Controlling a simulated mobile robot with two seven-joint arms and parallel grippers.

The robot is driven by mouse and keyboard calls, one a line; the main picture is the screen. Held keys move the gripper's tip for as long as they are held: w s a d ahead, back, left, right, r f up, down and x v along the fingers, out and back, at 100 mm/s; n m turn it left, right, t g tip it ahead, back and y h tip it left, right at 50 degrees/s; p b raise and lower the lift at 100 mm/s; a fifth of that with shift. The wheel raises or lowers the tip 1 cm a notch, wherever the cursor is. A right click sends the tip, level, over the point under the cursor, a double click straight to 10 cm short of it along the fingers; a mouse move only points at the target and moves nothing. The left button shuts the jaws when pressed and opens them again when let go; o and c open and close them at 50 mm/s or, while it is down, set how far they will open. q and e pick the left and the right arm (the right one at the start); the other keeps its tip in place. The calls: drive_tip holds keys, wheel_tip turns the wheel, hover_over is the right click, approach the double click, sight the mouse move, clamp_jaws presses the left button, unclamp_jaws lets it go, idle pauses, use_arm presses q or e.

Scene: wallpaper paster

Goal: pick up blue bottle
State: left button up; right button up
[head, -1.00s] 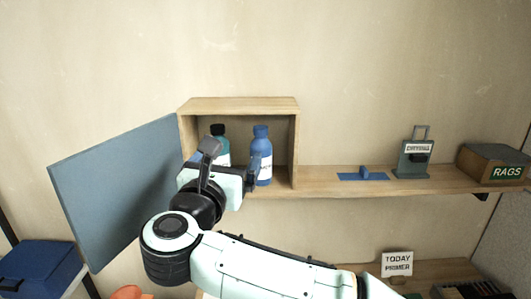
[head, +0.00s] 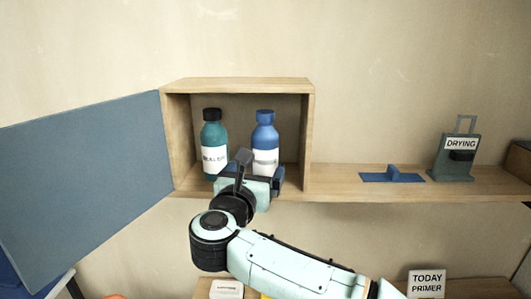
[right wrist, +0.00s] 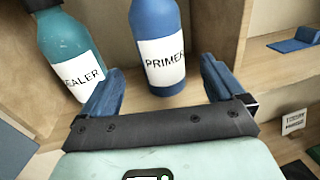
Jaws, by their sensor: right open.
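The blue bottle (head: 265,143) stands upright in the right half of the open wooden cabinet, with a white label. In the right wrist view the blue bottle (right wrist: 158,45) reads PRIMER and stands ahead, between the lines of my two fingers. My right gripper (head: 262,172) is open and empty in front of the bottle's lower part, hiding its base in the head view. The fingers (right wrist: 158,85) show on either side of the bottle's lower end; I cannot tell whether they reach around it. My left gripper is not in view.
A teal SEALER bottle (head: 213,142) stands close on the left, near my left-hand finger. The cabinet (head: 238,85) has side walls and a blue-grey door (head: 85,180) swung open left.

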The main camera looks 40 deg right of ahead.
sight(262, 160)
drive_tip(key=x, duration=0.2)
drive_tip(key=shift+w+d, duration=0.2)
drive_tip(key=shift+w+d+r+p, duration=0.15)
drive_tip(key=shift+w+d+p, duration=0.05)
drive_tip(key=shift+d+p, duration=0.2)
drive_tip(key=p+x, duration=0.1)
drive_tip(key=x, duration=0.2)
drive_tip(key=shift+w+d+r, duration=0.15)
drive_tip(key=shift+w+d, duration=0.05)
drive_tip(key=shift+d, duration=0.05)
drive_tip(key=shift+w+d, duration=0.2)
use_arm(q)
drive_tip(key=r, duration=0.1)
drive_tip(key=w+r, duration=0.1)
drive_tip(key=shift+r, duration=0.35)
use_arm(e)
drive_tip(key=shift+s, duration=0.1)
drive_tip(key=shift+c, duration=0.4)
drive_tip(key=c, duration=1.2)
